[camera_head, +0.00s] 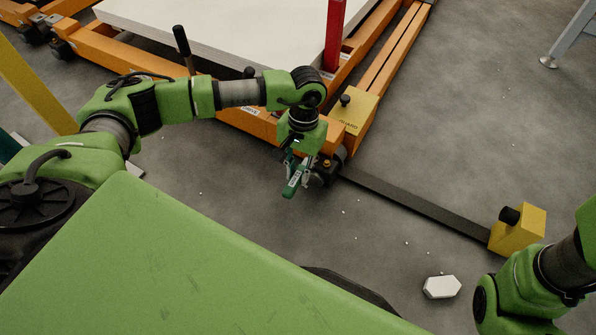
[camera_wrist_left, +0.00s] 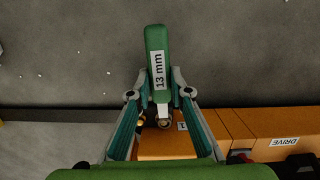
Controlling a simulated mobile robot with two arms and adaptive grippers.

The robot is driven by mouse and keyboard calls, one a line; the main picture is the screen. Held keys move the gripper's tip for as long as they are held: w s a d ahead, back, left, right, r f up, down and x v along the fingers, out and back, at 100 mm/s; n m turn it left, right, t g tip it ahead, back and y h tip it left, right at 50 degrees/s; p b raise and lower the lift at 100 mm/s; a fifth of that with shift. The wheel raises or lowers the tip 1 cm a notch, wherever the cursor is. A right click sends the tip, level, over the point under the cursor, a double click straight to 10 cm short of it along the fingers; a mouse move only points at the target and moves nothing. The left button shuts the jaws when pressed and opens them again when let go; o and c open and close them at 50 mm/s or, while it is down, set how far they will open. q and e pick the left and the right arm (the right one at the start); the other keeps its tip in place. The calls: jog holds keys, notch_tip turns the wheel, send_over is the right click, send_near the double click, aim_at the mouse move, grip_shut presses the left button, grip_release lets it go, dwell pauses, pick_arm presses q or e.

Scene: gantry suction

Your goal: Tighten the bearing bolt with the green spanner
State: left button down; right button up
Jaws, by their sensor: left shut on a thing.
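My left gripper (camera_head: 297,171) is shut on the green spanner (camera_head: 293,187), beside the front corner of the orange gantry frame (camera_head: 250,125). In the left wrist view the spanner (camera_wrist_left: 156,45) has a white "13 mm" label and stands out between the two fingertips (camera_wrist_left: 161,93). A dark round bearing housing (camera_head: 326,173) sits at the frame's end, just right of the gripper. In the wrist view a small round metal part (camera_wrist_left: 164,123) shows below the spanner's handle. I cannot tell whether it is the bolt, or whether the spanner touches it. My right gripper is out of view.
A dark flat rail (camera_head: 420,203) runs along the floor to a yellow end block (camera_head: 517,229). A white block (camera_head: 442,287) lies near my right arm (camera_head: 530,285). A red post (camera_head: 334,35) and white slab (camera_head: 220,30) stand behind. Grey floor lies open at right.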

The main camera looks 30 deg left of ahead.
pick_arm(q)
jog(key=shift+r+p, duration=1.7)
jog(key=shift+r, duration=1.05)
